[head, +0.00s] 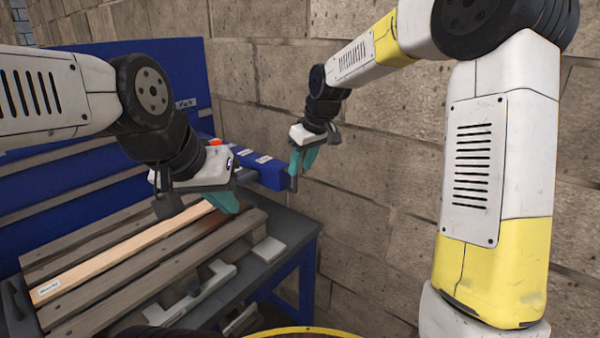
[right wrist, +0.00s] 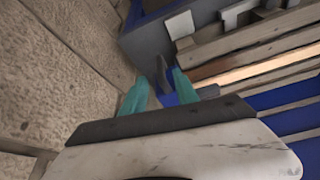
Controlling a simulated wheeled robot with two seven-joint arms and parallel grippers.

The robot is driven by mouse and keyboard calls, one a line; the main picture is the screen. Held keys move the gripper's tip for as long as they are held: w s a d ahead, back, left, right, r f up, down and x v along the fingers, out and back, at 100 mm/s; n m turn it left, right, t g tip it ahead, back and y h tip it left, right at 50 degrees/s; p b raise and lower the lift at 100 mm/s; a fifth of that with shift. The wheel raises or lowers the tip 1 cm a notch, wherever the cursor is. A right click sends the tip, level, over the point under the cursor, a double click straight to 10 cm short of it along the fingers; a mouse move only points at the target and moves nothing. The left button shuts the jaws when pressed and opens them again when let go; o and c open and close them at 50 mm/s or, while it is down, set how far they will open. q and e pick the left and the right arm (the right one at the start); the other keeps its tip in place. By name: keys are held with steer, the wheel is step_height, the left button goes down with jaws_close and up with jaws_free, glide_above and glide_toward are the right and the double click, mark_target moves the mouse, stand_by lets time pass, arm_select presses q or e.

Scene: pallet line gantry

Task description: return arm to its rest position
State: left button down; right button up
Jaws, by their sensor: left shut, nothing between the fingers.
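My left gripper (head: 228,203) shows in the head view above the slatted wooden pallet. Its teal fingers are together and point down, with nothing seen between them. My right gripper (head: 302,160) hangs further back and to the right, near the stone wall, by the end of a blue box. In the right wrist view, the teal fingers of the right gripper (right wrist: 160,92) stand apart. A grey upright piece shows in the gap, seemingly beyond them. I cannot tell whether it touches a finger.
The pallet (head: 130,270) lies on a dark bench (head: 290,228) with blue legs. A blue panel (head: 110,60) stands behind it. The blue box (head: 265,172) is at the bench's far end. Light grey pieces (head: 268,249) lie near the bench's front edge. A stone wall (head: 400,180) closes the right side.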

steer(key=shift+s+d+r, duration=0.1)
steer(key=shift+s+r, duration=0.05)
steer(key=shift+r, duration=0.2)
